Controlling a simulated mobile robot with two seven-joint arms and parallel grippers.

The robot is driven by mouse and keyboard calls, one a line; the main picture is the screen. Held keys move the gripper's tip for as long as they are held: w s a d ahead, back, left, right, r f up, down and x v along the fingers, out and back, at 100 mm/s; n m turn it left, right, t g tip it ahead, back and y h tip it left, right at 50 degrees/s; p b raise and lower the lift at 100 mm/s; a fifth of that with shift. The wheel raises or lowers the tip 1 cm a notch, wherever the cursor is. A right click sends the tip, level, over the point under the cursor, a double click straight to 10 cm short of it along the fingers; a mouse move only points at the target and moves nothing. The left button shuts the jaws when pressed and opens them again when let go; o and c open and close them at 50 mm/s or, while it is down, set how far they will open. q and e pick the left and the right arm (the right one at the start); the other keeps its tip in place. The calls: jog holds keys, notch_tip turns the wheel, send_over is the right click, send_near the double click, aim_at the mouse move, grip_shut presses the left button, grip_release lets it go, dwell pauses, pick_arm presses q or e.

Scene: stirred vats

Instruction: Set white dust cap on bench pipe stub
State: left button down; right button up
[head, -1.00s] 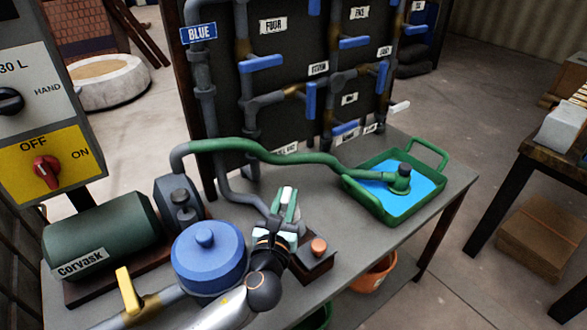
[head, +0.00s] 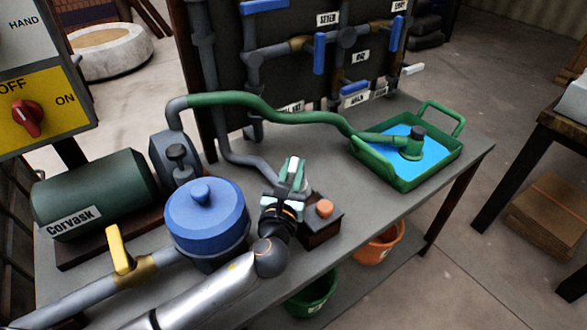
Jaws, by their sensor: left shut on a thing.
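My left gripper (head: 291,179) is over the bench, between the blue lidded pot and the small box with the orange button. It is shut on a small white piece that shows between its fingertips, which looks like the white dust cap (head: 293,162). Most of the cap is hidden by the fingers. A grey pipe (head: 252,164) comes down from the panel and runs along the bench to behind the gripper. Its end is hidden, so I cannot tell whether this is the pipe stub or whether the cap touches it. My right gripper is not in view.
The blue pot (head: 205,214) stands close left of the gripper, and the orange-button box (head: 318,229) close right. A green hose (head: 262,103) arches behind to a green tray (head: 447,165) of blue liquid. The green motor (head: 95,190) is at left. Bare bench lies before the tray.

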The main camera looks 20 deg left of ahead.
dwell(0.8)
pick_arm(q)
jog(key=shift+p, duration=0.35)
jog(key=shift+p, duration=0.35)
jog(key=shift+f+b, duration=0.5)
jog(key=shift+f, duration=0.15)
dwell(0.6)
jog(key=c, duration=1.1)
grip_release()
jog(key=shift+o, duration=0.2)
jog(key=shift+s, duration=0.1)
